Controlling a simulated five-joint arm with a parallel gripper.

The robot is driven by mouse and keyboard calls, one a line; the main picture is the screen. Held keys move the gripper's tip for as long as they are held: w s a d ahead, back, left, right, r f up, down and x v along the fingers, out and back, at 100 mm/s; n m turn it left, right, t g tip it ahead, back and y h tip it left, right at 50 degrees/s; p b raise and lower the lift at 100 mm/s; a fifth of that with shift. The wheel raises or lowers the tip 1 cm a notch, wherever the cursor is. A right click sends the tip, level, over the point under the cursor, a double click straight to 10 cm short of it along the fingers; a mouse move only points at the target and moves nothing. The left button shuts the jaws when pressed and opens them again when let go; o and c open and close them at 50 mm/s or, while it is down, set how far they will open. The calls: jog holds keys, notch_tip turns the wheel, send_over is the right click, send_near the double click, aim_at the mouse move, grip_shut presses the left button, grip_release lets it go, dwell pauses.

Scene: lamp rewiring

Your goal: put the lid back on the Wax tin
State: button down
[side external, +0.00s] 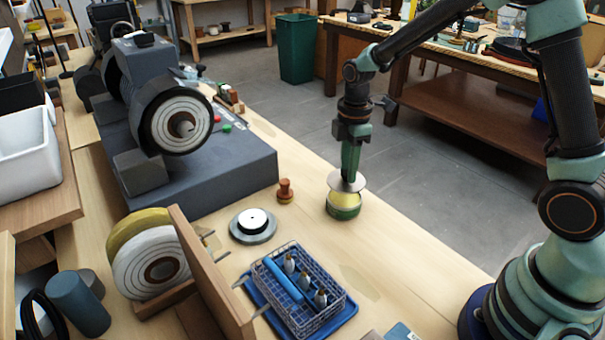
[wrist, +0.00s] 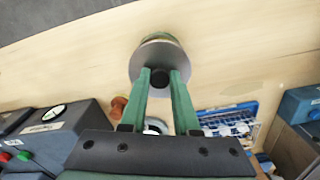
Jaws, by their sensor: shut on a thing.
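The Wax tin (side external: 343,211) is a low round green tin with yellow wax showing at its top, standing on the wooden bench. In the wrist view only a sliver of the tin's rim (wrist: 157,37) shows behind the lid. The lid (side external: 347,183) is a thin grey metal disc with a dark knob. It hangs just above the tin, roughly over it, with yellow visible beneath it. My gripper (side external: 349,174) points down and is shut on the lid's knob. In the wrist view my green fingers (wrist: 159,78) pinch the black knob on the lid (wrist: 153,57).
A small wooden knob-topped piece (side external: 285,192) and a grey disc with a white centre (side external: 253,226) stand left of the tin. A wire basket (side external: 296,306) on a blue tray is nearer. A polishing machine (side external: 180,150) stands behind left. Bare bench lies right of the tin.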

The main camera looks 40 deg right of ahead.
jog(key=shift+f, duration=1.6)
jog(key=shift+f, duration=0.55)
jog(key=c, duration=0.7)
grip_release()
jog(key=shift+o, duration=0.2)
jog(key=shift+r, duration=0.1)
